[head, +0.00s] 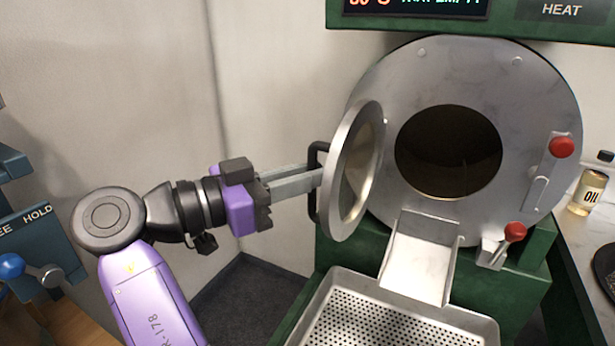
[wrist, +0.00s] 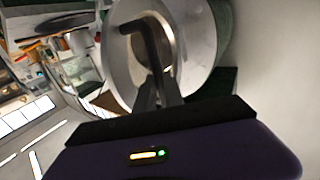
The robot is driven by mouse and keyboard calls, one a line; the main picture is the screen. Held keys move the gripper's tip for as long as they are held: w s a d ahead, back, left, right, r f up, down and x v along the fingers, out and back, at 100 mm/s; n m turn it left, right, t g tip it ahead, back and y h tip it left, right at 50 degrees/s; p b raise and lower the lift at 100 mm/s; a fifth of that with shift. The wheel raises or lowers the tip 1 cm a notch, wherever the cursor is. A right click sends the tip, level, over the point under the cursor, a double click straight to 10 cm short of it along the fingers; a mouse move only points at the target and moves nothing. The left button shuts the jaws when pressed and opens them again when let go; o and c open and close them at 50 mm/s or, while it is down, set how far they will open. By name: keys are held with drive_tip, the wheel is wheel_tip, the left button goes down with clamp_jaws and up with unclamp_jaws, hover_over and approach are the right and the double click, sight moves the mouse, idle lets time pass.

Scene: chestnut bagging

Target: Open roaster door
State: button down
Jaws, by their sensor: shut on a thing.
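The roaster has a round grey front plate (head: 535,100) with a dark circular opening (head: 448,152). Its round metal door (head: 341,180) stands swung out to the left of the opening, seen nearly edge-on. A black handle (head: 313,200) is on the door's outer side. My gripper (head: 316,182) reaches in from the left and is shut on the handle. In the wrist view the door (wrist: 122,62) is ahead and the black handle (wrist: 150,40) runs into the fingers (wrist: 158,92). The exact contact at the fingertips is partly hidden.
A metal chute (head: 418,268) slopes below the opening to a perforated tray (head: 400,320). Red-knobbed levers (head: 562,147) (head: 514,232) are on the right. An oil bottle (head: 588,190) stands at the far right. A blue-knobbed machine (head: 35,245) is at the left.

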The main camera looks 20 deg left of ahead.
drive_tip(key=shift+f, duration=0.2)
drive_tip(key=c, duration=1.5)
unclamp_jaws()
drive_tip(key=shift+o, duration=0.2)
drive_tip(key=shift+r, duration=0.1)
drive_tip(key=v, duration=0.7)
drive_tip(key=shift+s+a, duration=0.2)
drive_tip(key=shift+s, duration=0.1)
